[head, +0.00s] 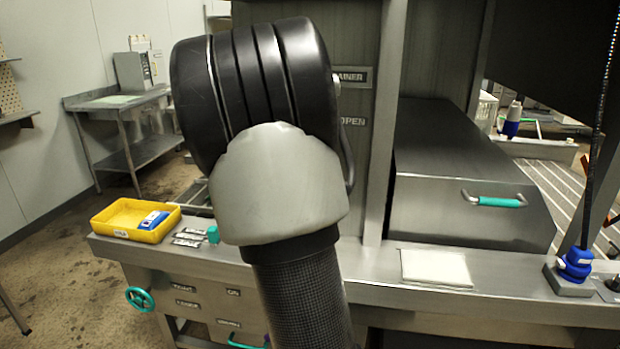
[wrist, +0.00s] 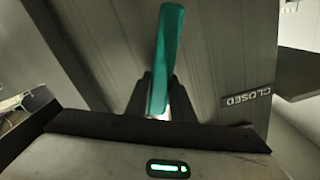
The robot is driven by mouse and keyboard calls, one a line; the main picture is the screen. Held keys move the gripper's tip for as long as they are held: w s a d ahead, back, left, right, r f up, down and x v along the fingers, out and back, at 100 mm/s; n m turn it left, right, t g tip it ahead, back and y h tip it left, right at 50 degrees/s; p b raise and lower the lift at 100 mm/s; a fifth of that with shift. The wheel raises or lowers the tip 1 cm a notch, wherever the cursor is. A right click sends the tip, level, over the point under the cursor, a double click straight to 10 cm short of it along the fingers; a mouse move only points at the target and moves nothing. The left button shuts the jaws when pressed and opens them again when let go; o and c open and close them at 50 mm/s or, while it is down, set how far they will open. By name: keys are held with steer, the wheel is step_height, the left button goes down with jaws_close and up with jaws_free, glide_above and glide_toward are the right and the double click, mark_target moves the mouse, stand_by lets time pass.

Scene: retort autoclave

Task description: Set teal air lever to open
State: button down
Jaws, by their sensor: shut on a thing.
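The teal lever (wrist: 168,50) stands up between the fingers of my gripper (wrist: 158,95) in the wrist view. My gripper is shut on it, with the lever's upper part sticking out past the fingertips. A CLOSED label (wrist: 247,99) shows upside down on the grey panel to the right of the lever. In the head view my arm hides the gripper and the lever. An OPEN label (head: 354,122) shows on the panel just right of my arm.
A yellow bin (head: 125,231) and a small teal knob (head: 213,234) sit on the ledge at left. A teal handwheel (head: 140,299) is below. At right are a steel box with a teal handle (head: 497,201), a pale pad (head: 436,267) and a blue fitting (head: 576,263).

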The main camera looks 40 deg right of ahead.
steer(key=shift+s+d+f+m+b, duration=0.3)
steer(key=shift+s+f+m+b, duration=0.15)
steer(key=shift+m+b, duration=0.6)
steer(key=c, duration=1.5)
jaws_free()
